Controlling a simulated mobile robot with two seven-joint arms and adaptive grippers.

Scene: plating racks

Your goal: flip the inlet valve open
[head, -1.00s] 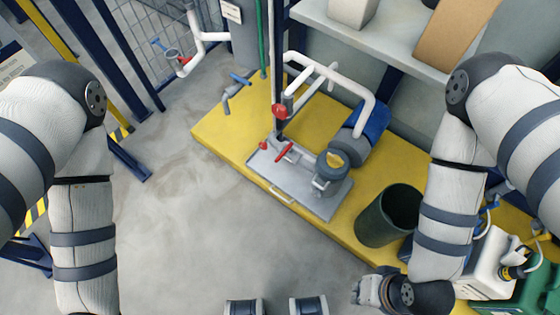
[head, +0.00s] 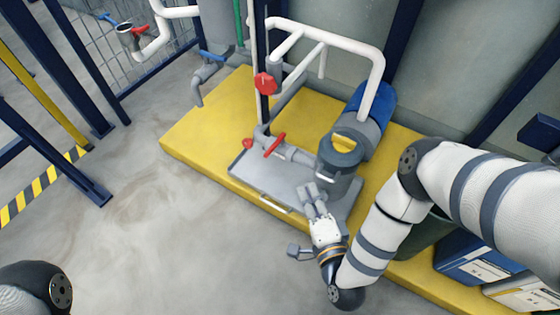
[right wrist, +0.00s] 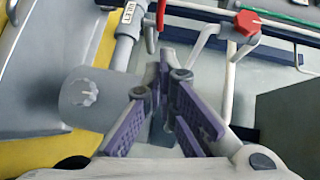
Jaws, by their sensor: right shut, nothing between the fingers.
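The inlet valve's red lever (head: 274,145) sits on the grey pipe left of the pump (head: 340,160), above the grey tray (head: 255,180). In the right wrist view the red lever (right wrist: 160,14) shows at the top edge, beside a pipe sleeve with an upside-down INLET label (right wrist: 128,16). My right gripper (head: 308,190) is over the tray, in front of the pump and below and right of the lever, apart from it. Its fingers (right wrist: 165,72) are shut and empty. My left gripper is out of view.
A red round knob (head: 265,83) stands on the upright pipe above the lever; white pipes (head: 345,42) loop behind. A blue-handled tap (head: 211,57) is at the left. The yellow platform (head: 205,130) borders open floor (head: 150,220). A dark bin (head: 425,237) stands behind my right arm.

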